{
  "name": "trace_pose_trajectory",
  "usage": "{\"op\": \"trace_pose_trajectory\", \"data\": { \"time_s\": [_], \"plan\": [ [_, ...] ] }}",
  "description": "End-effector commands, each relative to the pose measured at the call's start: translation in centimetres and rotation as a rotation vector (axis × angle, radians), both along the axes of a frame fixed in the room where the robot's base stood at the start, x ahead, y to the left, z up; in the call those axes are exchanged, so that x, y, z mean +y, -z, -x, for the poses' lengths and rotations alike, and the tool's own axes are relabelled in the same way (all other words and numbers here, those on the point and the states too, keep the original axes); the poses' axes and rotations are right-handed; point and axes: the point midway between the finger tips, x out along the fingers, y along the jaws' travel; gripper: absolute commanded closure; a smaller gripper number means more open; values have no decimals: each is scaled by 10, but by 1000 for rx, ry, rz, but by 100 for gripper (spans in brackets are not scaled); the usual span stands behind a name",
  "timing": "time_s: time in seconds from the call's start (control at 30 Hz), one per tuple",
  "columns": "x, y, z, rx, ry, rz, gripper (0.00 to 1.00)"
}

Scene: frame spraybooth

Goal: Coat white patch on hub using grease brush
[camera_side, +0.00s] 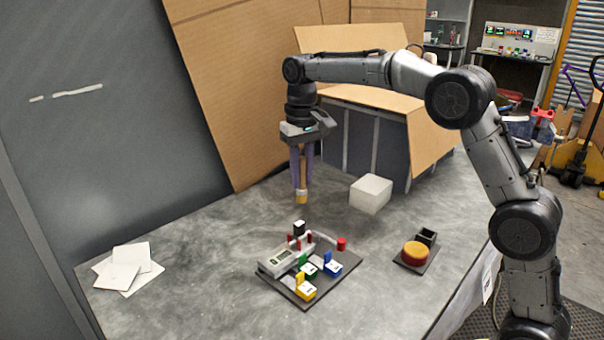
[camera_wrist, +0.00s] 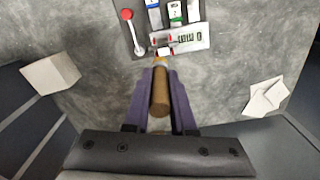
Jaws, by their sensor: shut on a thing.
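My gripper (camera_side: 301,182) has purple fingers and is shut on the grease brush (camera_side: 302,197), which points down with its pale tip lowest. The brush is in the air behind the dark board (camera_side: 336,282), apart from it. In the wrist view the brown handle (camera_wrist: 159,95) lies between the fingers, and the tip overlaps the board's edge in the picture. The board carries a grey unit with a display (camera_side: 282,262), likely the hub, and several coloured blocks. I cannot make out the white patch for certain. An orange-topped round pot (camera_side: 416,252) stands at the right.
A black square cup (camera_side: 427,237) stands beside the pot on a small dark base. A whitish block (camera_side: 371,193) stands behind. White sheets (camera_side: 125,268) lie at the left. A red knob (camera_side: 341,244) sits at the board's far side. Cardboard panels (camera_side: 250,90) stand behind the table.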

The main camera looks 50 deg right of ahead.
Motion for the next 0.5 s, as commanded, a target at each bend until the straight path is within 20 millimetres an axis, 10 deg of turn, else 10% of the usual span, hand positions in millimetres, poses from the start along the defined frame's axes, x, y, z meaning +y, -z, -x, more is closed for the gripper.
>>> {"op": "trace_pose_trajectory", "data": {
  "time_s": [0.5],
  "plan": [
    [0, 39, 0, 1, 0, 0, 100]
  ]
}}
